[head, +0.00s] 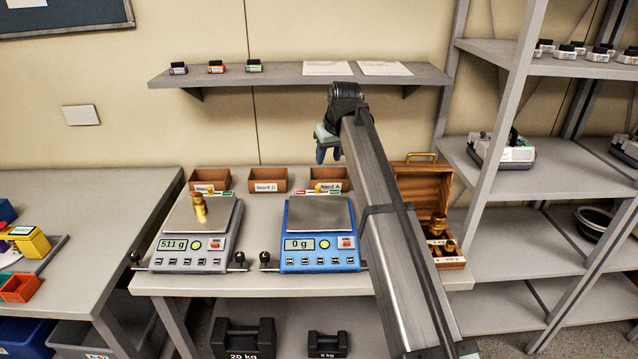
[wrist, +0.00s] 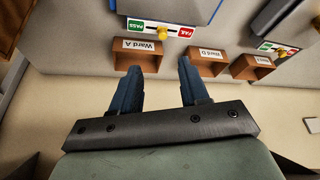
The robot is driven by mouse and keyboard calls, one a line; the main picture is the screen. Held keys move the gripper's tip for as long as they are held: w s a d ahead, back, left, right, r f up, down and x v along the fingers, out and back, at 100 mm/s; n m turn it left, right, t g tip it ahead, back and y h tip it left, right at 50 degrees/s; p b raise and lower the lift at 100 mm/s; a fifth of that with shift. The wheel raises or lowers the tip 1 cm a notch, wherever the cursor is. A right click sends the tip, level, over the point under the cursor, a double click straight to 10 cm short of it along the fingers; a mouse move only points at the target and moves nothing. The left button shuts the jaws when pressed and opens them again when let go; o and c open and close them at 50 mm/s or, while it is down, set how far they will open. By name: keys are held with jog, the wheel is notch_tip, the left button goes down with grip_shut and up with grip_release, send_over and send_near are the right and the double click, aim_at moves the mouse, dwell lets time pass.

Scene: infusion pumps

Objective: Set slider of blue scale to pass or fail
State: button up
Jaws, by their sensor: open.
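The blue scale (head: 319,256) stands on the table in the head view and its display reads 0 g. Its slider sits at the back edge; in the wrist view the slider's yellow knob (wrist: 162,32) is about midway between the green PASS label (wrist: 135,28) and the red FAIL label (wrist: 186,32). My gripper (head: 326,155) is above and behind the scale, near the wall shelf. In the wrist view my gripper (wrist: 159,67) is open and empty, fingers pointing toward the slider and the Ward A bin, apart from the knob.
A grey scale (head: 190,258) bearing a brass weight (head: 199,205) reads 511 g. Ward bins (head: 269,180) line the table's back. A wooden weight case (head: 420,178) stands right, partly behind my arm. The wall shelf (head: 290,76) is above.

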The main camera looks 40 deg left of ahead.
jog(key=a, duration=0.1)
send_near(318, 186)
jog(key=x, duration=0.7)
jog(key=shift+w+a+f, duration=0.1)
jog(key=shift+a+f, duration=0.05)
jog(key=shift+f, duration=0.25)
jog(key=shift+c, duration=0.4)
grip_shut()
